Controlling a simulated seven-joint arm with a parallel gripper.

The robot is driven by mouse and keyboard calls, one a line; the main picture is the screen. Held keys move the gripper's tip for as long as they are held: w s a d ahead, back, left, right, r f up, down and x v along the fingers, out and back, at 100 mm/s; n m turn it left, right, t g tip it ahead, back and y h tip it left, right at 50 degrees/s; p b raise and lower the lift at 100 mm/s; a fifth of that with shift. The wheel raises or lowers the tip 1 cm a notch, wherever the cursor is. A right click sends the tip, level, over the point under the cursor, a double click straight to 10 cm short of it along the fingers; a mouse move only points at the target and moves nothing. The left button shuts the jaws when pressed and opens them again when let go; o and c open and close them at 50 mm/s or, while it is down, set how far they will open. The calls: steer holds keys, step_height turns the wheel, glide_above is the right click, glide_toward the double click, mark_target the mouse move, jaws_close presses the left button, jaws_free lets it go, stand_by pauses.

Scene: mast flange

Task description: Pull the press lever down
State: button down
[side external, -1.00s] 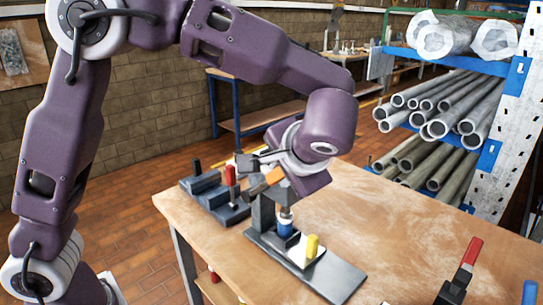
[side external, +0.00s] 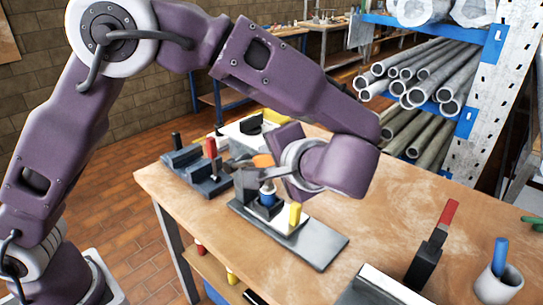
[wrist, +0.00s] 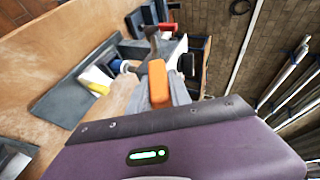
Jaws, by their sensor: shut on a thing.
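The press stands on the wooden table, with a dark upright (side external: 245,186), a long grey base plate (side external: 322,246) and a blue plunger (side external: 267,195). Its lever has an orange grip (side external: 263,160), which is above the plunger. The orange grip (wrist: 158,82) also shows in the wrist view, with the dark lever arm (wrist: 152,38) beyond it. My gripper (side external: 258,164) is shut on the orange grip. Its fingers partly hide the lever. In the wrist view, the plunger (wrist: 117,66) is left of the grip.
A yellow peg (side external: 295,213) stands on the press base. A dark fixture with a red handle (side external: 210,147) is behind the press. A red-handled lever (side external: 448,214) and a cup with a blue item (side external: 499,284) are at the front right.

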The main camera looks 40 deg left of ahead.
steer(key=c, duration=1.2)
jaws_free()
steer(key=shift+f, duration=0.25)
steer(key=shift+r, duration=0.1)
steer(key=shift+s+d+r, duration=0.1)
steer(key=shift+d+r, duration=0.05)
steer(key=shift+d, duration=0.1)
steer(key=v, duration=0.6)
steer(key=shift+d, duration=0.2)
steer(key=shift+s+r, duration=0.15)
